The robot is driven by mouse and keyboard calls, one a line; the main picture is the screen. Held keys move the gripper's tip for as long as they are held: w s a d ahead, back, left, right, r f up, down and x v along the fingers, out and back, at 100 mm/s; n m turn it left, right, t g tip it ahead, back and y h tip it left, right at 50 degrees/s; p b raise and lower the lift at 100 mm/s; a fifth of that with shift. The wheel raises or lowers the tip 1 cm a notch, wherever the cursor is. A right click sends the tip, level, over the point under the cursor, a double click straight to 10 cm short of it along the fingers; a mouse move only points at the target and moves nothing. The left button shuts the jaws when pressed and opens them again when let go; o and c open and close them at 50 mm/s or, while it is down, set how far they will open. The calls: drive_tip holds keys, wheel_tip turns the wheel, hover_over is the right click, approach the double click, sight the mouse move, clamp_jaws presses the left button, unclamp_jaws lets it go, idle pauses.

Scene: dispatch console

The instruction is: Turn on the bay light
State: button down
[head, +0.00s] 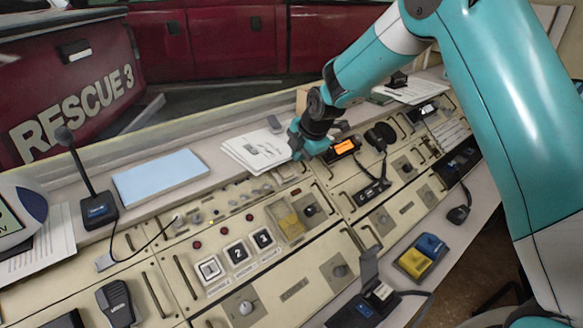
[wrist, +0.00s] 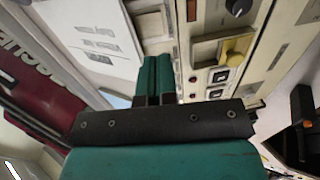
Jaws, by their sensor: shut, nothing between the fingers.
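My gripper (head: 297,146) is shut and empty, over the back edge of the console beside the white papers. In the wrist view its teal fingers (wrist: 155,72) are together, pointing toward the panel. No bay light label is readable in either view. The console (head: 295,290) carries square buttons marked 1 (head: 208,268), 2 (head: 238,253) and 3 (head: 263,238). Right of them are a yellow cover (head: 289,220) and a dark rotary knob (head: 310,210). The wrist view also shows the yellow piece (wrist: 236,48) and the knob (wrist: 238,6), right of my fingers and apart from them.
White papers (head: 253,150) and a blue pad (head: 160,177) lie on the back ledge. A desk microphone (head: 97,208) stands at left. An orange-lit display (head: 342,147) and a handset (head: 374,190) sit right of my gripper. Several raised handles cross the panel.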

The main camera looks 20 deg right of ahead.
sight(289, 176)
drive_tip(key=p+x, duration=0.2)
drive_tip(key=x, duration=0.5)
drive_tip(key=shift+w+a+f, duration=0.1)
drive_tip(key=shift+w+f, duration=0.1)
drive_tip(key=shift+f, duration=0.35)
drive_tip(key=shift+f, duration=0.15)
drive_tip(key=shift+w+f+b, duration=0.1)
drive_tip(key=shift+f+b, duration=0.1)
drive_tip(key=shift+b, duration=0.15)
drive_tip(key=shift+r, duration=0.1)
drive_tip(key=shift+r+p, duration=0.4)
drive_tip(key=shift+r, duration=0.4)
